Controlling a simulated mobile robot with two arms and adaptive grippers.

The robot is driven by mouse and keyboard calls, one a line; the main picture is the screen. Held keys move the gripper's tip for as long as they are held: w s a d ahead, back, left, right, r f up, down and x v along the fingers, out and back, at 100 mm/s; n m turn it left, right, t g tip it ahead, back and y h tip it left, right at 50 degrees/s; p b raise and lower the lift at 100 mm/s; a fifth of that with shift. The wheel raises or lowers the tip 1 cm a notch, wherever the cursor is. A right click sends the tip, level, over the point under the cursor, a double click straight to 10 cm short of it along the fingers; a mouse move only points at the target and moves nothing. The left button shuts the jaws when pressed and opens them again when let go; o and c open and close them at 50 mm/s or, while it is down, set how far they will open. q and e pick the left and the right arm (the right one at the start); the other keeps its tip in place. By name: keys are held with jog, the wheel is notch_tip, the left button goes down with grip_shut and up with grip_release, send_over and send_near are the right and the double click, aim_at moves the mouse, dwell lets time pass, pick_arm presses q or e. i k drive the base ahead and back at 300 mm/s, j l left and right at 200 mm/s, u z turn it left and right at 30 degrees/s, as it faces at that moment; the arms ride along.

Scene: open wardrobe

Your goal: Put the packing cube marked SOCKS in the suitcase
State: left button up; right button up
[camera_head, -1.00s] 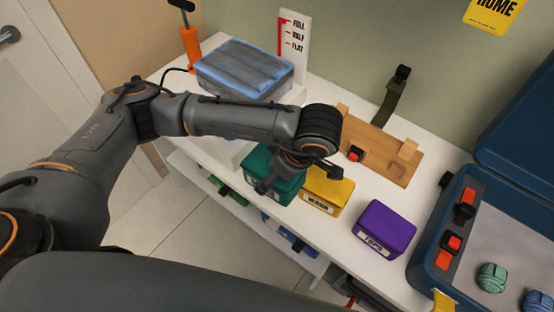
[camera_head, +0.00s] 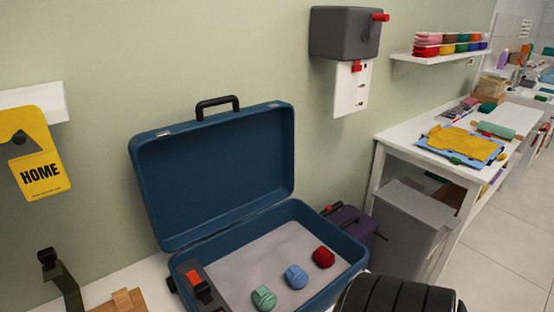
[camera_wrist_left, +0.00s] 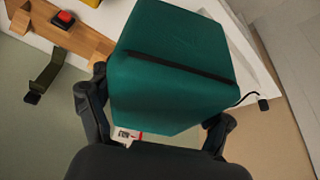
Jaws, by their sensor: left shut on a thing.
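A teal packing cube (camera_wrist_left: 172,75) with a dark strip across it fills the middle of the left wrist view. My left gripper (camera_wrist_left: 158,108) is shut on it, a finger at each side. No SOCKS marking is readable on the faces in view. The blue suitcase (camera_head: 240,268) stands open in the head view, its lid raised against the wall. The cube and left gripper are outside the head view, and my right gripper is in neither view.
Green (camera_head: 264,297), blue (camera_head: 296,277) and red (camera_head: 323,257) rolled items lie in the suitcase, leaving bare floor behind them. A black-and-red buckle (camera_head: 199,285) sits on its left side. A grey dispenser (camera_head: 345,35) hangs above right; a grey bin (camera_head: 410,222) stands right.

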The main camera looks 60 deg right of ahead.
aim_at(265, 257)
jog(key=l+z, duration=0.35)
jog(key=l, duration=0.9)
jog(key=l+z, duration=0.3)
jog(key=l, duration=0.95)
